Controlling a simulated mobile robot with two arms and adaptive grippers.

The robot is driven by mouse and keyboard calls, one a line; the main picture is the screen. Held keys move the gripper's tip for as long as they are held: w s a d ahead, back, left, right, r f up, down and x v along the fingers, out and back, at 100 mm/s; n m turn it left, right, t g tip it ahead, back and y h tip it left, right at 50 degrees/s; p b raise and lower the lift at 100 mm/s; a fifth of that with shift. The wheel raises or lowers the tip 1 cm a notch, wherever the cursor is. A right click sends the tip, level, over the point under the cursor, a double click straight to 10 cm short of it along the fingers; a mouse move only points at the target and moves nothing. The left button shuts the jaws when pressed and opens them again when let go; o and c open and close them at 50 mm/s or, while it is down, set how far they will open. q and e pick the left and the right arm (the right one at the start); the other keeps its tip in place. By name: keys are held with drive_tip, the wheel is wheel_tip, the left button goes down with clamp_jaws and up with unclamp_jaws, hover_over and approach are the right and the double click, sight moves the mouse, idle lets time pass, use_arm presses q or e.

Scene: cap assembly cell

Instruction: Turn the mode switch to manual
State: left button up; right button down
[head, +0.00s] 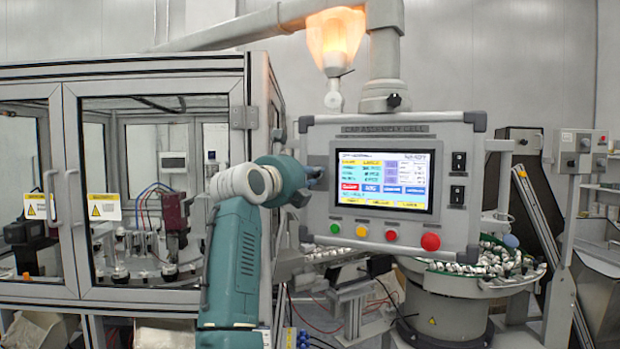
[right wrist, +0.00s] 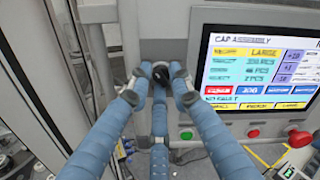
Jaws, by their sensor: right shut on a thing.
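The control panel (head: 320,142) has a lit touch screen (head: 383,180), and its left edge is at my right gripper (head: 314,178). In the right wrist view the blue fingers of this gripper close from both sides on a small black knob, the mode switch (right wrist: 160,70), on the grey panel face left of the screen. Its pointer and setting are hidden between the fingertips. In the head view the gripper covers the switch. My left gripper is not in view.
Green, yellow and red buttons and a large red button (head: 430,242) line the panel below the screen. A glazed machine enclosure (head: 150,85) stands close on the left. A bowl feeder (head: 450,287) stands behind, below the panel.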

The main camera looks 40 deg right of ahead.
drive_tip(key=shift+a+r+n, duration=0.1)
drive_tip(key=shift+r+n, duration=0.1)
drive_tip(key=shift+n, duration=0.6)
drive_tip(key=shift+r+n, duration=0.2)
drive_tip(key=shift+n, duration=0.6)
drive_tip(key=c, duration=1.6)
unclamp_jaws()
drive_tip(key=shift+w, duration=0.1)
drive_tip(key=shift+f, duration=0.15)
drive_tip(key=v, duration=0.7)
drive_tip(key=shift+a, duration=0.25)
